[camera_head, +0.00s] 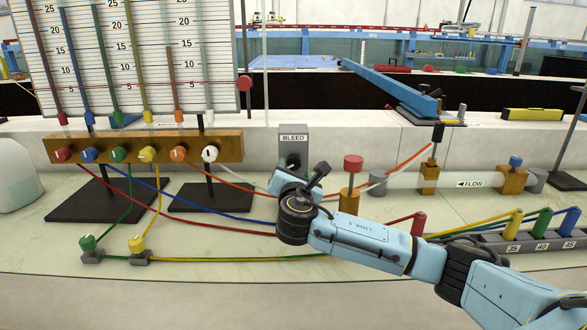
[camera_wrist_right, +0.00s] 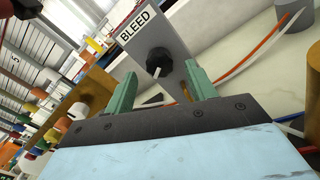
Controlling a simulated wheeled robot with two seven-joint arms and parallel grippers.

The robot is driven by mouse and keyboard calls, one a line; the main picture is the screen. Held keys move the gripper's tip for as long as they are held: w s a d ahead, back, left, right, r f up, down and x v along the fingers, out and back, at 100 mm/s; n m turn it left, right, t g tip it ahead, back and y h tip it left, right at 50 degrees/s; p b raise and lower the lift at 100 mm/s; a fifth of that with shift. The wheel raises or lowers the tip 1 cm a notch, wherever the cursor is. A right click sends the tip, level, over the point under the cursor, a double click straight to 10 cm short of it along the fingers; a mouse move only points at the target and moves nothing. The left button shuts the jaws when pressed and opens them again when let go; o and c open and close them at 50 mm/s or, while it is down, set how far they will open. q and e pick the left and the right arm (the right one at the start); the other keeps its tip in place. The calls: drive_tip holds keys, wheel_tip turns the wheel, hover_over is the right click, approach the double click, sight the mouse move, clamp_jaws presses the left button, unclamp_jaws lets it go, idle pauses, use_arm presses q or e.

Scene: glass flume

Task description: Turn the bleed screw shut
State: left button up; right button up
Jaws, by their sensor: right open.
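The bleed screw is a black knob (camera_wrist_right: 158,61) on the face of a grey upright plate marked BLEED (camera_wrist_right: 150,28). In the head view the plate (camera_head: 293,137) stands behind the manifold bench's middle, and the knob (camera_head: 293,160) shows just above my right gripper (camera_head: 288,178). In the right wrist view my right gripper (camera_wrist_right: 161,84) is open, with one green finger on each side below the knob. The knob appears in the gap between them, and I see no contact. The fingertips are mostly hidden in the head view. My left gripper is not in view.
A brown manifold with several coloured knobs (camera_head: 145,147) stands left of the plate. A red-topped brass valve (camera_head: 352,180) stands close on the right. A clear flow tube (camera_head: 458,181) lies beyond it. Coloured hoses (camera_head: 215,212) cross the bench around my arm.

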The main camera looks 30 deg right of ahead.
sight(294, 164)
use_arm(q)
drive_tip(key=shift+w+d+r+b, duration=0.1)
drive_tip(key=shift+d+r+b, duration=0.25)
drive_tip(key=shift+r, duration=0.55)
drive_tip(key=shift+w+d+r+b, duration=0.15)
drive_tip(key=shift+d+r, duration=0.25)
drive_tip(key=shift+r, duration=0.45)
use_arm(e)
drive_tip(key=shift+x, duration=2.45)
drive_tip(key=c, duration=1)
